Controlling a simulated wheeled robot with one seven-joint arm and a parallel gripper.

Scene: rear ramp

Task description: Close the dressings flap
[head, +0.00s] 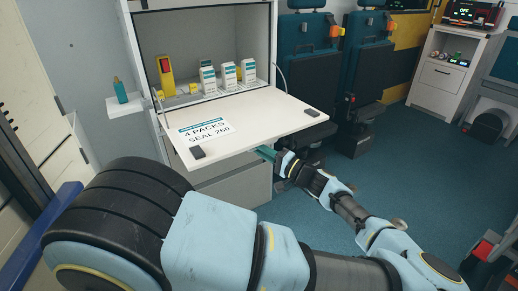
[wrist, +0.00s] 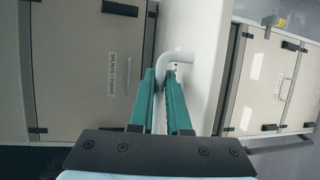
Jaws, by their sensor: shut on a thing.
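The dressings flap (head: 262,112) is a white panel folded down, roughly level, from the front of an open wall cabinet in the head view. A label reading "4 PACKS SEAL 260" (head: 205,131) lies on its upper face. My gripper (head: 266,153) is at the flap's front edge, just below it. In the wrist view the teal fingers of my gripper (wrist: 161,80) are closed around a white bar handle (wrist: 163,60) on the flap's pale panel (wrist: 205,35). The handle is not clear in the head view.
Inside the cabinet stand several white cartons (head: 228,75) and a yellow-and-red item (head: 166,76). A teal bottle (head: 120,90) is on a small shelf at left. Drawers (head: 235,185) are below the flap.

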